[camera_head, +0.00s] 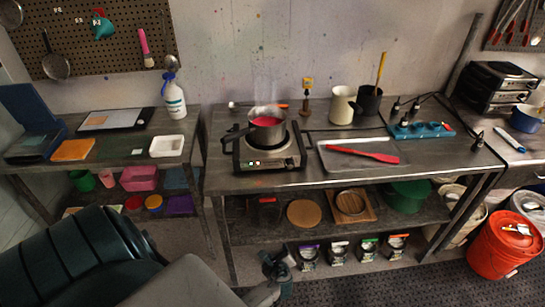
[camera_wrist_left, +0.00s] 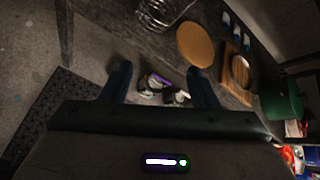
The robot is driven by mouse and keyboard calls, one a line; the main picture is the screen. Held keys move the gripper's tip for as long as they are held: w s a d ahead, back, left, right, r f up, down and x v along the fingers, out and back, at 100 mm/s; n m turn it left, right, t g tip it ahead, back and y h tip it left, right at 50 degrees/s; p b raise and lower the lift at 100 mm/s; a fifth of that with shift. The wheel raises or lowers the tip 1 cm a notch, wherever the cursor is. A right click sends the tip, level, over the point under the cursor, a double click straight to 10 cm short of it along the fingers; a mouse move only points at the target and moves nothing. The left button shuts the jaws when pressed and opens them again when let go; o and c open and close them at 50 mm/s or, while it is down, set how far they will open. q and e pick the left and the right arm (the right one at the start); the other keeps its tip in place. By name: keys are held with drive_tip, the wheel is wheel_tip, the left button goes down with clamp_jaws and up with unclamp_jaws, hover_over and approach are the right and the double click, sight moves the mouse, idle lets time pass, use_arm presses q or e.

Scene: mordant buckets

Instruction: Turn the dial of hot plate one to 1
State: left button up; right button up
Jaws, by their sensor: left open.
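One hot plate (camera_head: 287,154) stands on the middle metal table, with a steel pot (camera_head: 267,132) of red liquid on it and vapour above. My left gripper (camera_head: 277,268) is open and empty, low in front of the table and well below the hot plate. Its two fingers (camera_wrist_left: 161,84) stand apart in the left wrist view, facing the lower shelf. My right gripper is not in view.
The metal table (camera_head: 222,183) also holds a tray (camera_head: 345,160) with a red spatula (camera_head: 375,155), and a blue rack (camera_head: 421,131). Its lower shelf holds a green bowl (camera_head: 408,194) and round boards. Several bags stand beneath. An orange bucket (camera_head: 496,245) stands at right.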

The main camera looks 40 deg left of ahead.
use_arm(q)
drive_tip(key=shift+n+g+h, duration=0.3)
drive_tip(key=shift+n, duration=0.3)
drive_tip(key=shift+s+d+f, duration=0.1)
drive_tip(key=shift+s+f, duration=0.55)
drive_tip(key=shift+f, duration=0.3)
drive_tip(key=shift+s+d+f, duration=0.1)
drive_tip(key=shift+s+f, duration=0.5)
drive_tip(key=shift+f, duration=0.3)
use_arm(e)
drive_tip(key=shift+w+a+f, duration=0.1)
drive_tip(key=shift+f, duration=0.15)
